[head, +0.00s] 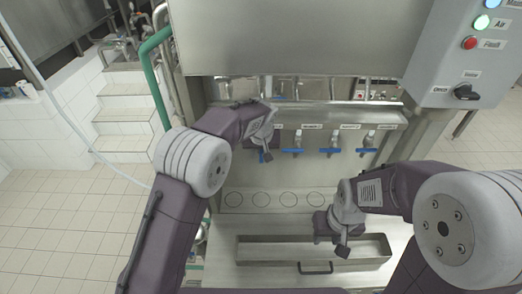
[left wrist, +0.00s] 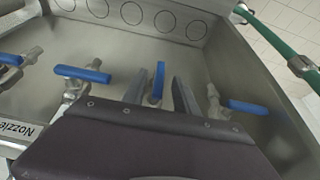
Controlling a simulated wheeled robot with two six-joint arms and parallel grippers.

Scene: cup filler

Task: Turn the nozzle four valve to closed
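A row of nozzle valves with blue handles runs along the metal machine. Three handles lie crosswise in the head view, such as the handle (head: 330,151) in the middle. The number on each label is too small to read. My right gripper (head: 341,249) hangs over the lower tray.
A metal drip tray (head: 255,250) with a handle (head: 316,268) sits below. Ring marks (head: 288,199) line the shelf under the nozzles. A control box (head: 455,50) with lights and a switch stands at upper right. A green pipe (head: 155,75) rises at left.

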